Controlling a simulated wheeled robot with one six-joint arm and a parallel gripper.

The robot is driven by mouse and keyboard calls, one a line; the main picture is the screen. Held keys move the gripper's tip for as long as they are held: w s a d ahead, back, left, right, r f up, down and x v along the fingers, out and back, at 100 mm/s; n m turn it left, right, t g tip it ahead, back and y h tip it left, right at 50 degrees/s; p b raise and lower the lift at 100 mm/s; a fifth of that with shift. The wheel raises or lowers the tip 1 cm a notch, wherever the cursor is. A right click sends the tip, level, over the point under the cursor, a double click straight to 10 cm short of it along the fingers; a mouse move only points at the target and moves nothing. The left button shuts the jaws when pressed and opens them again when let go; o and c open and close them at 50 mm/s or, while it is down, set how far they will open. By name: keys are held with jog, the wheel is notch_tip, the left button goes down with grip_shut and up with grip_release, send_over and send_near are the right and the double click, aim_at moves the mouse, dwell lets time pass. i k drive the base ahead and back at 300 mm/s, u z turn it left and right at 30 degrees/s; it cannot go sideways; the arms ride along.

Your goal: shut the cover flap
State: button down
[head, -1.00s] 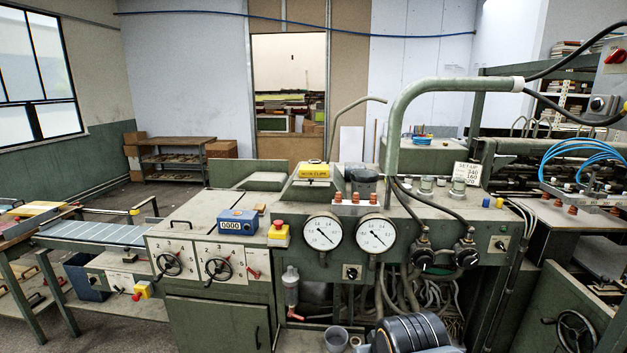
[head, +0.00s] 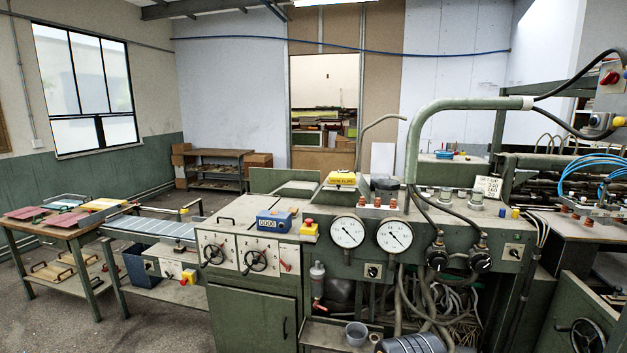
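I cannot clearly pick out the cover flap in the head view. The green feeder machine (head: 250,308) fills the middle and right of the view. A green upright panel (head: 268,181) stands at the back of its top, and I cannot tell whether it is the flap. A yellow box (head: 342,180) with a black-lettered label sits on a sloped part beside it. Two round white gauges (head: 348,232) are on the front, and a blue counter box (head: 278,222) lies to their left. My gripper is not in view.
A conveyor-like table (head: 150,228) extends left from the machine. A wooden side table (head: 62,232) with red and yellow items stands at far left. Hoses (head: 440,322) hang under the machine, near a grey bucket (head: 357,333). Open floor (head: 55,325) shows at lower left.

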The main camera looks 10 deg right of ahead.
aim_at(353, 190)
jog(key=u, duration=0.6)
jog(key=i, duration=1.85)
jog(key=z, duration=0.4)
